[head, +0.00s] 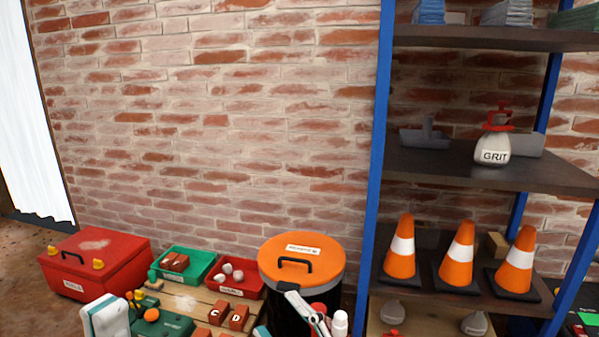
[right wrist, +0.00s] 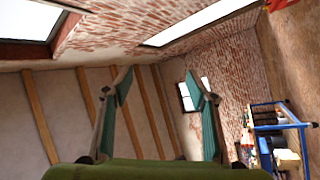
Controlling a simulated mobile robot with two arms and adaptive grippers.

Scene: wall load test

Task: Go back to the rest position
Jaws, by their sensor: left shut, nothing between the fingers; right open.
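A red toolbox (head: 95,265), green tray (head: 205,257), red tray (head: 253,290) and lettered blocks stand low at left. An orange-lidded bin (head: 300,258) is at centre. A blue-framed shelf (head: 376,150) at right bears orange cones (head: 458,255) and a GRIT sprayer (head: 493,150).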

